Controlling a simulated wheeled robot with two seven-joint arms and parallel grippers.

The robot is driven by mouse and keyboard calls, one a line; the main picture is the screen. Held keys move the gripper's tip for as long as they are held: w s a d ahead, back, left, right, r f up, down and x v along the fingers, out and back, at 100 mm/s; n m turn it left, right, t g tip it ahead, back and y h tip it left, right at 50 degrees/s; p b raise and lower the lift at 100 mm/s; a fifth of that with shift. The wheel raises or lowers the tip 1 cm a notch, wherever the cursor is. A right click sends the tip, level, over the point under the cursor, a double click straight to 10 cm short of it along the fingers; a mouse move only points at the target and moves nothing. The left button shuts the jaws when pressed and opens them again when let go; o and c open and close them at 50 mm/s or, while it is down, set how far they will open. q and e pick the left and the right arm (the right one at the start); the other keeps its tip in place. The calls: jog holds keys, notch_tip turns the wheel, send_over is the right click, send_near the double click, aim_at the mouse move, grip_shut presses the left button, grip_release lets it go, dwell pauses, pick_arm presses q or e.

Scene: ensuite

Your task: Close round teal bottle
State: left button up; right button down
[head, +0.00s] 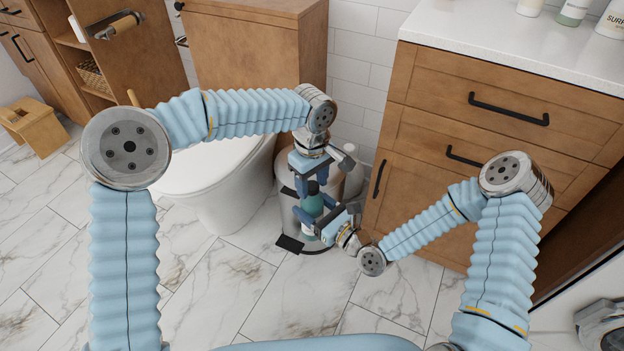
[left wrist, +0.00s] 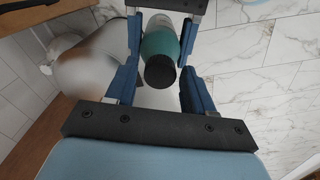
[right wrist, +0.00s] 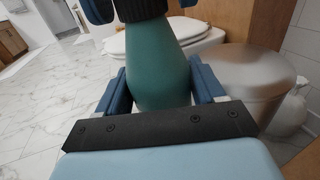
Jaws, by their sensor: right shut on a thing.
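The round teal bottle (head: 311,205) is upright in the head view, in front of the silver bin. Its dark cap (head: 312,187) sits on its top; whether it is fully tightened cannot be told. My right gripper (head: 325,222) is shut on the bottle's body, and the right wrist view shows the teal body (right wrist: 160,70) between its fingers. My left gripper (head: 313,175) is above, pointing down. In the left wrist view its fingers stand apart on both sides of the cap (left wrist: 160,71), with gaps visible.
A silver pedal bin (head: 290,222) stands right behind the bottle. The white toilet (head: 215,190) is to the left. A wooden drawer cabinet (head: 440,120) with a white counter is to the right. The marble floor in front (head: 230,290) is clear.

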pick_arm(q)
grip_shut()
jog(key=m, duration=1.3)
jog(key=shift+m, duration=0.3)
jog(key=m, duration=0.8)
jog(key=shift+m, duration=0.4)
jog(key=m, duration=0.5)
jog(key=shift+f, duration=0.1)
jog(key=shift+o, duration=1.4)
grip_release()
